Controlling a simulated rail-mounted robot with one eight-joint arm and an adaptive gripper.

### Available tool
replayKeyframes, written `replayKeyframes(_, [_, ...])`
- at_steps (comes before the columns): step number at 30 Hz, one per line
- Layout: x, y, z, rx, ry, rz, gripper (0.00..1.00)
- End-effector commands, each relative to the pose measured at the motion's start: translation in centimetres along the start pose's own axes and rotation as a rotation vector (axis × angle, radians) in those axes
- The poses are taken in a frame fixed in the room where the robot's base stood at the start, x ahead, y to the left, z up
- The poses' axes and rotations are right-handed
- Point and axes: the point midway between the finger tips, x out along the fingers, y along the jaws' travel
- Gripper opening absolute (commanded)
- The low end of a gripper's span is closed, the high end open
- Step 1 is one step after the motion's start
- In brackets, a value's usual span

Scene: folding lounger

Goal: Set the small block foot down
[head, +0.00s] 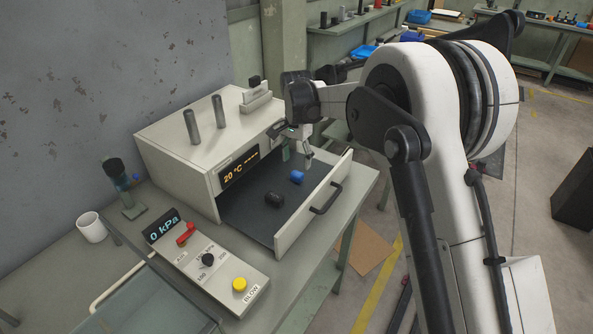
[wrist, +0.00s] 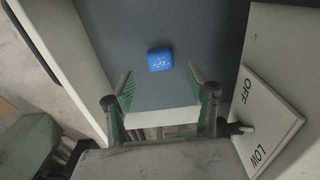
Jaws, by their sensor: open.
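A small blue block (head: 297,177) lies on the dark floor of the open drawer (head: 285,236). A black block (head: 275,199) lies on the same floor, nearer the drawer's front left. I cannot tell which of them is the block foot. My gripper (head: 297,154) is over the back right of the drawer, just behind the blue block, with its fingers apart and nothing between them. In the wrist view the blue block (wrist: 160,60) shows pale markings on top and lies beyond the open green-padded fingertips (wrist: 161,88), apart from them. The black block is not in the wrist view.
The white cabinet (head: 160,145) with a "20 °C" display stands behind the drawer, with two grey posts on top. A control box (head: 215,270) and a white mug (head: 91,227) are left. A panel lettered OFF and LOW (wrist: 268,110) is close beside the right finger.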

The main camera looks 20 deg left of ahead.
Motion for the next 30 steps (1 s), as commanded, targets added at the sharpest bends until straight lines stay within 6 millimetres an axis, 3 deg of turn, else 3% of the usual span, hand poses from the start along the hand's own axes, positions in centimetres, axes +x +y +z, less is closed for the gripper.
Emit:
replayKeyframes(3, [-2.4, 0.0, 0.0, 0.000, 0.000, 0.000, 0.52])
replayKeyframes(9, [-4.8, 0.0, 0.0, 0.000, 0.000, 0.000, 0.52])
replayKeyframes(22, [-5.8, 0.2, -0.1, 0.000, 0.001, -0.001, 0.52])
replayKeyframes(26, [-7.2, 1.8, -0.4, -0.004, 0.011, -0.012, 0.52])
replayKeyframes(30, [-10.3, 5.6, -0.8, -0.020, 0.040, -0.039, 0.52])
